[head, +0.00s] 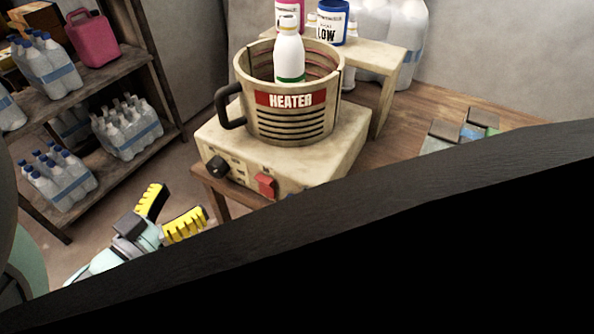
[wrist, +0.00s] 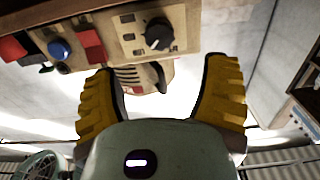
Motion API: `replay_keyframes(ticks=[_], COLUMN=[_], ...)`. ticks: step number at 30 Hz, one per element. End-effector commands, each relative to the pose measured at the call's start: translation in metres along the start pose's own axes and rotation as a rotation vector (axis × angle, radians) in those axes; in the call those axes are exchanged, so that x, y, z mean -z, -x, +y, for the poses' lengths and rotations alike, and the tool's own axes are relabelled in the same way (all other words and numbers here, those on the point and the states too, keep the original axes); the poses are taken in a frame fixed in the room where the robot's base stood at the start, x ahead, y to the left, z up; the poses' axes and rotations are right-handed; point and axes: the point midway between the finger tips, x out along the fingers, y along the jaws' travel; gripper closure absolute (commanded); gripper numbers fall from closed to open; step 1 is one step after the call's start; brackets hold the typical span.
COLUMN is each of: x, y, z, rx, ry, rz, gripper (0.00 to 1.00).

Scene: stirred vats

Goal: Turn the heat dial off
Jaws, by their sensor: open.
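The heat dial is a black round knob (head: 216,167) on the front left of the cream heater base (head: 300,165). In the wrist view the knob (wrist: 158,36) shows at the top, beyond my fingertips. My gripper (head: 180,203) has yellow ridged fingers and is open and empty. In the head view it is below and left of the dial, apart from it. In the wrist view my gripper (wrist: 160,85) shows its fingers spread wide, with nothing between them touching. I cannot read the dial's setting.
A red switch (head: 266,185) is right of the dial on the same panel. A pot marked HEATER (head: 290,115) with a bottle (head: 289,55) inside stands on the base. A shelf of bottles (head: 125,125) is at left. A dark beam hides the lower right.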

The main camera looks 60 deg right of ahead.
Motion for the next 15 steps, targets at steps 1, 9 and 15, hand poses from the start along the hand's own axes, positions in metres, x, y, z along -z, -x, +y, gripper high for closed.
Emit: replay_keyframes(ticks=[1, 9, 15], x=[-0.001, -0.002, -0.001], y=[-0.013, -0.064, -0.085], z=[0.002, 0.002, 0.002], rx=[-0.009, -0.008, -0.007], ry=[0.000, 0.000, 0.000], rz=[0.004, 0.003, 0.002], gripper=[0.26, 0.26, 0.26])
